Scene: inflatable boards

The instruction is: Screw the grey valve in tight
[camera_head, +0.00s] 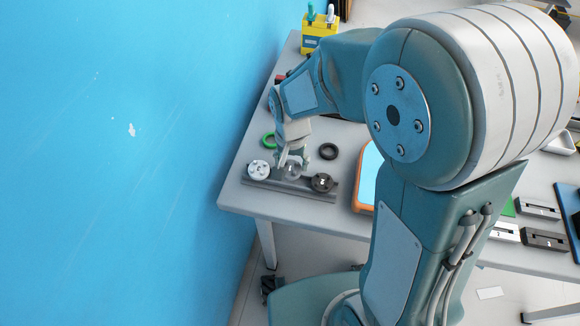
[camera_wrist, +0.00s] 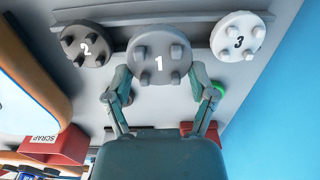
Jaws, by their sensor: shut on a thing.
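The grey valve (camera_wrist: 160,52), marked 1, is a round knob with several stubby lugs. It sits in the middle of a grey rail (camera_head: 265,186) on the table, and is partly hidden by my gripper in the head view (camera_head: 292,171). My gripper (camera_wrist: 161,76) has one finger on each side of the grey valve and is shut on it; it reaches down from above in the head view (camera_head: 291,160). A dark valve (camera_head: 322,183) marked 2 and a white valve (camera_head: 258,170) marked 3 flank it on the same rail. The grey valve's thread and seat are hidden.
A blue wall (camera_head: 130,160) rises close on the left. A green ring (camera_head: 268,140) and a black ring (camera_head: 328,151) lie behind the rail. An orange-edged board (camera_head: 362,190) lies to the right. A red SCRAP bin (camera_wrist: 62,147) and a yellow caddy (camera_head: 319,42) stand farther back.

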